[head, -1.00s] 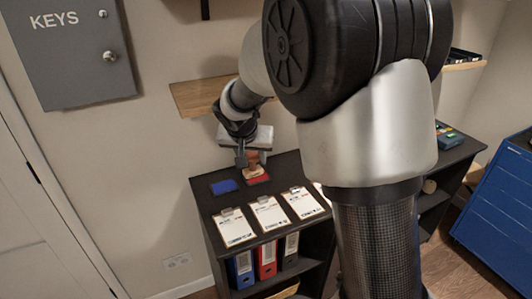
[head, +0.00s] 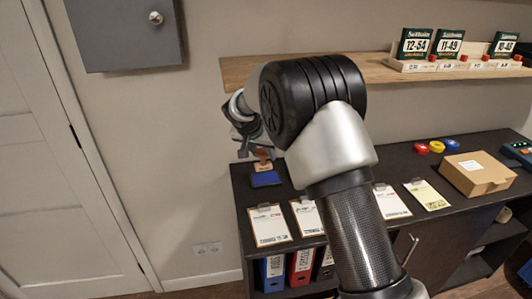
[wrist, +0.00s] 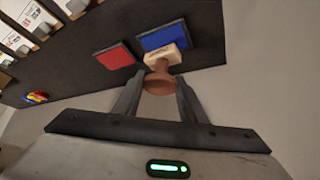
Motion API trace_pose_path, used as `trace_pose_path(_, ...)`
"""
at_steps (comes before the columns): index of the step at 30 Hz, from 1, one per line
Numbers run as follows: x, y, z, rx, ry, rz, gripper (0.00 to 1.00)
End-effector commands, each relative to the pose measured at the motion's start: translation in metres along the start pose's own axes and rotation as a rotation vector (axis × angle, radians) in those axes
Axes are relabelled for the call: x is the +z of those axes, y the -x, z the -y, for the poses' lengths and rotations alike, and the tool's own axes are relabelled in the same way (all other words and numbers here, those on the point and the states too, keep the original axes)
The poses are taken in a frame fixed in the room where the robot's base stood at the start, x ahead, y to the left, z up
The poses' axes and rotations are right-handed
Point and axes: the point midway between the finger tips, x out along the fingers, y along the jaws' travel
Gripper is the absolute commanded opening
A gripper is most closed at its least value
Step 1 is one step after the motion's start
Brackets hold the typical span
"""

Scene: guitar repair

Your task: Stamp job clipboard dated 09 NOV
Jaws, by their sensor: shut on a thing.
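My gripper (wrist: 160,88) is shut on the brown handle of a stamp (wrist: 160,80) with a pale wooden block. In the head view the stamp (head: 263,158) is at the rear edge of the blue ink pad (head: 265,180); I cannot tell if it touches. The wrist view shows the blue pad (wrist: 165,36) and the red pad (wrist: 115,57) side by side; my arm hides the red pad in the head view. Clipboards lie in a row: white ones (head: 270,228) (head: 306,219) (head: 391,203) and a yellow-sheeted one (head: 428,195). Their dates are too small to read.
A cardboard box (head: 476,173) and small coloured rolls (head: 436,147) stand on the dark bench to the right. Binders (head: 301,265) stand below. My arm hides the bench's middle.

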Motion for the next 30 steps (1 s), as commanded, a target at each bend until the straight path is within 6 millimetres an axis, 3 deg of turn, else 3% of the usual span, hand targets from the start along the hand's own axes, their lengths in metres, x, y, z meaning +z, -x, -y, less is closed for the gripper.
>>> trace_pose_path(1, -0.028, 0.012, -0.005, -0.007, -0.032, -0.036, 0.23)
trace_pose_path(2, -0.029, 0.012, -0.006, -0.006, -0.032, -0.037, 0.23)
trace_pose_path(19, 0.003, -0.034, -0.003, -0.007, -0.026, -0.031, 0.23)
trace_pose_path(30, 0.008, -0.04, -0.001, -0.009, -0.023, -0.029, 0.23)
